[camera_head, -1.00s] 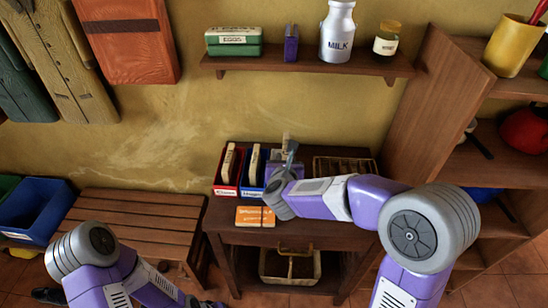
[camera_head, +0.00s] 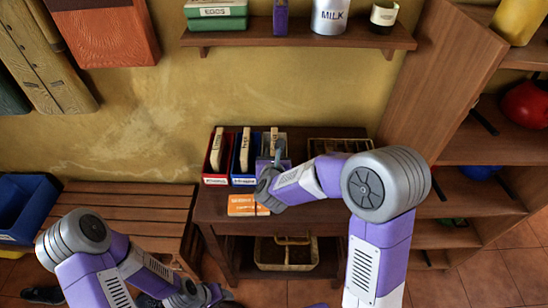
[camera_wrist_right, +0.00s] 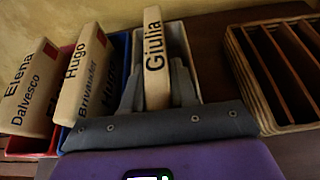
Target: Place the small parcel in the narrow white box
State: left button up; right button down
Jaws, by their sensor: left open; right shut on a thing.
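The small parcel (camera_wrist_right: 155,55) is a tan block marked "Giulia". It stands upright between the fingers of my right gripper (camera_wrist_right: 157,92), which is shut on it. The parcel also shows in the head view (camera_head: 274,134). The narrow white box (camera_wrist_right: 189,62) is around the parcel's lower part in the wrist view, at the right end of a row of three boxes. The parcel's bottom is hidden by my gripper, so I cannot tell whether it touches the box floor. My left gripper (camera_head: 203,296) is low at the bottom of the head view, open and empty.
A red box (camera_head: 215,179) and a blue box (camera_head: 243,180) stand left of the white one, each holding a tan parcel. A slotted wooden tray (camera_wrist_right: 282,75) is to the right. An orange package (camera_head: 246,206) lies in front. A shelf (camera_head: 300,39) hangs above.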

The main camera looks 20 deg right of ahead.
jog(key=shift+f, duration=0.2)
jog(key=c, duration=1.2)
grip_release()
jog(key=shift+o, duration=0.2)
jog(key=shift+r, duration=0.1)
jog(key=shift+r, duration=0.2)
jog(key=p+v, duration=0.1)
jog(key=v, duration=1.1)
jog(key=shift+f+p, duration=0.2)
jog(key=shift+p, duration=0.2)
